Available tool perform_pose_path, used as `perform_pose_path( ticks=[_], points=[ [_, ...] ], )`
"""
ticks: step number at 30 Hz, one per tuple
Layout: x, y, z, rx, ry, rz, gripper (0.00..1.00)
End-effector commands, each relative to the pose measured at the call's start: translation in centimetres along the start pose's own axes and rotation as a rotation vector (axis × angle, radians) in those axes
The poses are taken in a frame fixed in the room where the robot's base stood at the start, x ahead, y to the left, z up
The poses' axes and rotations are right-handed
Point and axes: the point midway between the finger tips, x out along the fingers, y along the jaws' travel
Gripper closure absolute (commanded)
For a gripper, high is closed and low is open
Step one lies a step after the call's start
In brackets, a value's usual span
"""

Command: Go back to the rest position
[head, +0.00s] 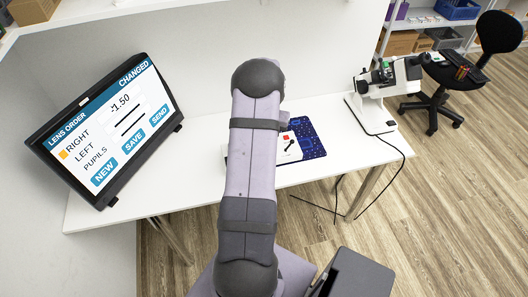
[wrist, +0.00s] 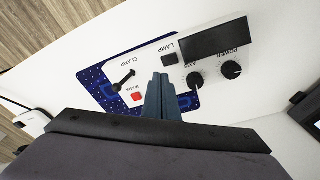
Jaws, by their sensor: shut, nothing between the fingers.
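My gripper (wrist: 161,88) shows in the wrist view with its blue-grey fingers together and nothing between them. The fingertips are over the front of a white control box (wrist: 150,60), near its red MARK button (wrist: 136,97). I cannot tell whether they touch it. The box has a black lever marked CLAMP (wrist: 123,80), a LAMP switch (wrist: 170,58), a dark display (wrist: 214,40) and two black knobs. In the head view my arm hides the gripper and most of the box; a white part of it (head: 289,150) shows beside the arm.
The box is on a dark blue patterned mat (head: 312,140) on a white desk (head: 340,168). A tilted screen (head: 107,127) showing a lens order stands at the left. A white and black instrument (head: 385,85) with a hanging cable stands at the right. A black chair (head: 480,60) is beyond.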

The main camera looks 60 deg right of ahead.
Motion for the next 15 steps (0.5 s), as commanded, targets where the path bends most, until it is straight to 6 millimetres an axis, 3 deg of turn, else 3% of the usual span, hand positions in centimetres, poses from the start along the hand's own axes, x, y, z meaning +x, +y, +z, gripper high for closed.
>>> perform_pose_path(
  ticks=[6,15],
  points=[
    [-1.8,0.0,-0.2,0.0,-0.001,0.0,1.0],
    [-2.1,0.0,-0.3,0.0,-0.001,0.0,1.0]
  ],
)
